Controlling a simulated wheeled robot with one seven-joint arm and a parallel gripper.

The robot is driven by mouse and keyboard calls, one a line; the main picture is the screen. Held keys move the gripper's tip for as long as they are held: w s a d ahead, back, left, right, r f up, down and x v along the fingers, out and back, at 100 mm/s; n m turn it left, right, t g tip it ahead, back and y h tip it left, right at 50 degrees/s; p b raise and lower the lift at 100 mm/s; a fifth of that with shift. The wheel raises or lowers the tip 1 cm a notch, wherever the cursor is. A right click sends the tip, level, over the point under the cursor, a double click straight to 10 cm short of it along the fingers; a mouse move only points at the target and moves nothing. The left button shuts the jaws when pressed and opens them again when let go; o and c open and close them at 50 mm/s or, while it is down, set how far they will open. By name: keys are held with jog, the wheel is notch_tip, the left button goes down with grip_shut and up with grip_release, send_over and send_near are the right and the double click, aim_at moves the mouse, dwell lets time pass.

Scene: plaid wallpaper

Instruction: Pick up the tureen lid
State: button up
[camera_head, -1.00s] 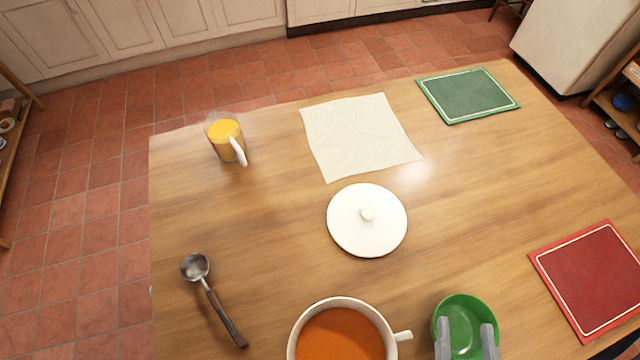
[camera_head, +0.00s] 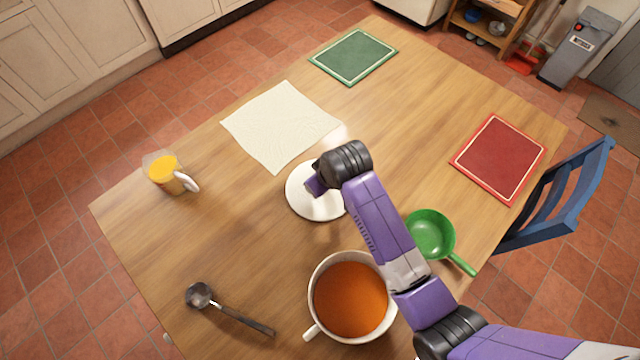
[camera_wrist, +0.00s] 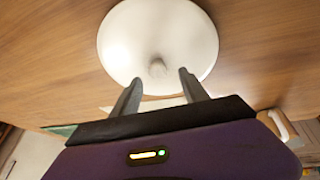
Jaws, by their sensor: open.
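The white round tureen lid (camera_head: 309,199) lies on the wooden table, partly hidden under my arm in the head view. In the wrist view the lid (camera_wrist: 150,35) fills the top middle, with its small knob (camera_wrist: 158,68) facing up. My gripper (camera_wrist: 158,85) is open, with its two grey fingers spread to either side below the knob in the picture, nothing between them. In the head view my fingers are hidden behind my wrist. The white tureen (camera_head: 318,277) holds orange soup and stands nearer the front, uncovered.
A green pan (camera_head: 432,232) stands right of my arm. A ladle (camera_head: 228,308) lies at front left, a glass mug (camera_head: 166,176) at left. A cream cloth (camera_head: 278,125), green mat (camera_head: 353,55) and red mat (camera_head: 499,158) lie flat. A blue chair (camera_head: 560,200) stands at right.

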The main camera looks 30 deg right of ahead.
jog(key=r+g, duration=0.1)
jog(key=r, duration=0.1)
jog(key=r+g+p, duration=0.1)
jog(key=r+g, duration=0.1)
jog(key=w+r+n+g, duration=0.1)
jog(key=r, duration=0.1)
jog(key=shift+d+g, duration=0.1)
jog(key=shift+g, duration=0.2)
jog(key=shift+s+f, duration=0.1)
jog(key=shift+f, duration=0.1)
notch_tip(320, 180, down, 7)
jog(key=shift+s+d+f+p, duration=0.1)
jog(key=shift+f+p, duration=0.05)
jog(key=shift+p, duration=0.75)
jog(key=shift+c, duration=0.4)
grip_shut()
